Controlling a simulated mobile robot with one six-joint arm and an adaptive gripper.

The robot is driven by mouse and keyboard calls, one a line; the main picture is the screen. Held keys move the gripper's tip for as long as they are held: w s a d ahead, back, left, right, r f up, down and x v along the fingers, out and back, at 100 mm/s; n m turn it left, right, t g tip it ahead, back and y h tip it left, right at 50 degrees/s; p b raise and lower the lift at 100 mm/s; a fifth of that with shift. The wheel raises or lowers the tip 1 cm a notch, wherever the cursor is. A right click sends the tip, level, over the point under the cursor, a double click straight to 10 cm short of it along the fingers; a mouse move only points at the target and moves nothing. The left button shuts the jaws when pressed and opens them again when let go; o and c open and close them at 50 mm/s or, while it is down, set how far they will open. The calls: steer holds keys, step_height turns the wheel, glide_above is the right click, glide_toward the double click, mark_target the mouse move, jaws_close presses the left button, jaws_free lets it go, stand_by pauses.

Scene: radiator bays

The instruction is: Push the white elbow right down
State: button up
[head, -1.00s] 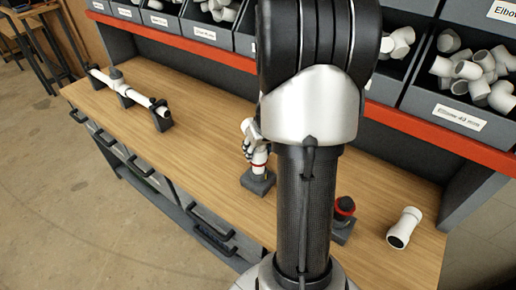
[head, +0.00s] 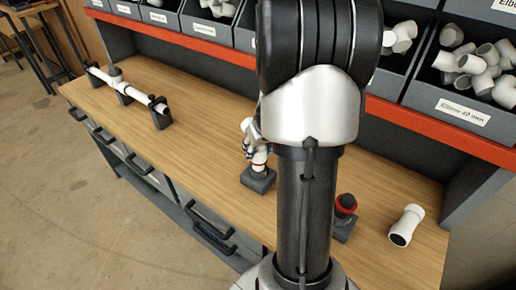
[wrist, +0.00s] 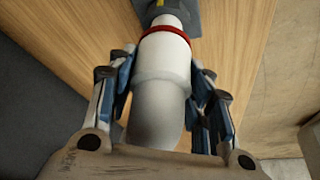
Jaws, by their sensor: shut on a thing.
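The white elbow (wrist: 163,75) fills the middle of the wrist view, between the two fingers of my gripper (wrist: 163,100). My gripper is shut on it. At its far end is a red ring (wrist: 165,31), close to a dark grey base block (wrist: 178,8). In the head view the elbow (head: 259,158) stands over the grey block (head: 258,180) on the bench, with my gripper (head: 249,143) at its upper part. My arm hides part of this area. I cannot tell how deep the elbow sits.
A grey block with a black and red fitting (head: 345,204) and a loose white pipe piece (head: 405,226) are at the right of the wooden bench (head: 200,130). A white pipe in dark holders (head: 125,88) lies at the left. Bins of fittings (head: 455,95) line the back.

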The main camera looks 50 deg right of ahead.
steer(key=shift+f+b, duration=0.4)
steer(key=o, duration=1.3)
steer(key=shift+c, duration=0.2)
steer(key=v, duration=1.2)
steer(key=shift+w+r, duration=0.1)
